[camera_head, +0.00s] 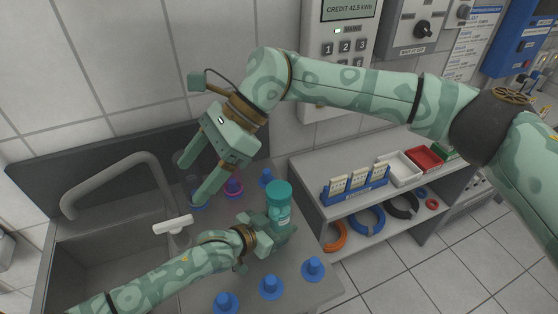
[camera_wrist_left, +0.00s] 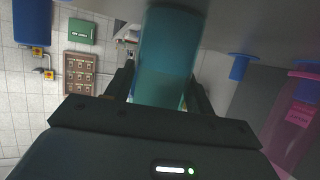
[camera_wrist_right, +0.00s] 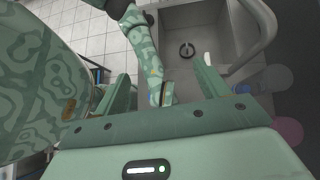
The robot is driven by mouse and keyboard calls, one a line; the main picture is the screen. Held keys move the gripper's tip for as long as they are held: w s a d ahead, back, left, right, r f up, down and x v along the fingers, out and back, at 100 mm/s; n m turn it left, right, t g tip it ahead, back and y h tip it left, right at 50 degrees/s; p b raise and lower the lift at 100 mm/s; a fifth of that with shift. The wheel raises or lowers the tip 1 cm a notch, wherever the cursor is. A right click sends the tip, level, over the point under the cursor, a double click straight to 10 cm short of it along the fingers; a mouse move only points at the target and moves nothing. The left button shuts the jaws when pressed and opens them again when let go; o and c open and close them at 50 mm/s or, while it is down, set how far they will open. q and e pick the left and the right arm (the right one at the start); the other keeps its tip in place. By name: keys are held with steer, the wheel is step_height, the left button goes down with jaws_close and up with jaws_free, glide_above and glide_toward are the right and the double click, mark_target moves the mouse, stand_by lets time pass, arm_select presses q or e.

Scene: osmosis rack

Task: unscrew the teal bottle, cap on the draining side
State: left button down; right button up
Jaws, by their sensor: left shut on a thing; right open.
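The teal bottle (camera_head: 279,214) stands upright over the draining side (camera_head: 245,285), with a teal cap (camera_head: 279,188) on its top. I cannot tell whether its base touches the surface. My left gripper (camera_head: 272,240) is shut on the lower part of the bottle.
Several blue pegs (camera_head: 271,287) stand on the draining side. A clear pink-ringed bottle (camera_head: 235,187) stands behind, beside my right gripper; its pink body shows in the left wrist view (camera_wrist_left: 294,120). The sink (camera_head: 100,245) and tap (camera_head: 110,168) are left. A shelf (camera_head: 330,223) with trays stands right.

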steer(key=w+a+r+m+t+y, duration=0.3)
steer(key=w+r+m+y, duration=0.15)
steer(key=r+m, duration=0.35)
steer(key=w+a+r+m+t+y, duration=0.35)
steer(key=r+m+y, duration=0.25)
steer(key=m, duration=0.4)
steer(key=w+d+f+m+t+h, duration=0.15)
steer(key=w+m+t, duration=0.3)
steer(key=m, duration=0.55)
steer(key=w+d+m+t+h, duration=0.15)
steer(key=w+m+t, duration=0.35)
steer(key=m, duration=0.5)
steer(key=m+g+h, duration=1.1)
steer(key=m+h, duration=0.5)
steer(key=m, duration=1.3)
glide_above(279, 189)
steer(key=shift+y, duration=0.25)
steer(key=f, duration=1.7)
steer(key=shift+s+a, duration=0.1)
steer(key=shift+a, duration=0.15)
steer(key=shift+d+m, duration=0.25)
steer(key=shift+m, duration=0.15)
steer(key=shift+f+m, duration=0.15)
steer(key=shift+m, duration=0.15)
step_height(279, 189, down, 8)
steer(key=shift+r, duration=0.1)
